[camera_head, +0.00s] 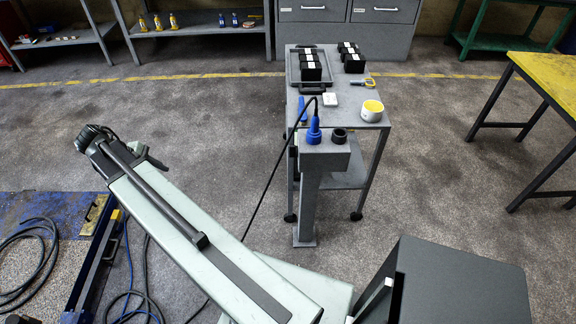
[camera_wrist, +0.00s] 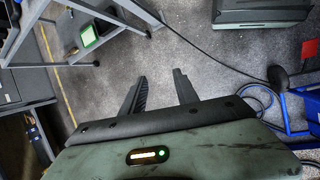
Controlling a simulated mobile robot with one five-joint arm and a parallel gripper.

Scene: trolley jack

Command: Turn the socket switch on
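A grey post (camera_head: 308,190) stands at the front of a grey trolley in the head view. A blue plug (camera_head: 314,130) with a black cable stands upright on its top, beside a dark round fitting (camera_head: 339,136). I cannot make out the socket switch or its position. In the wrist view, my gripper (camera_wrist: 160,76) is open, its two dark fingers apart with only floor between them. My arm reaches to the left in the head view, well away from the post; the fingers cannot be made out there.
The trolley (camera_head: 345,110) carries black boxes (camera_head: 311,68), a white item (camera_head: 330,99) and a yellow-and-white tub (camera_head: 372,110). A yellow-topped table (camera_head: 548,80) stands right. Cables and blue equipment (camera_head: 85,265) lie left. Floor between my arm and the post is mostly clear, crossed by a cable.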

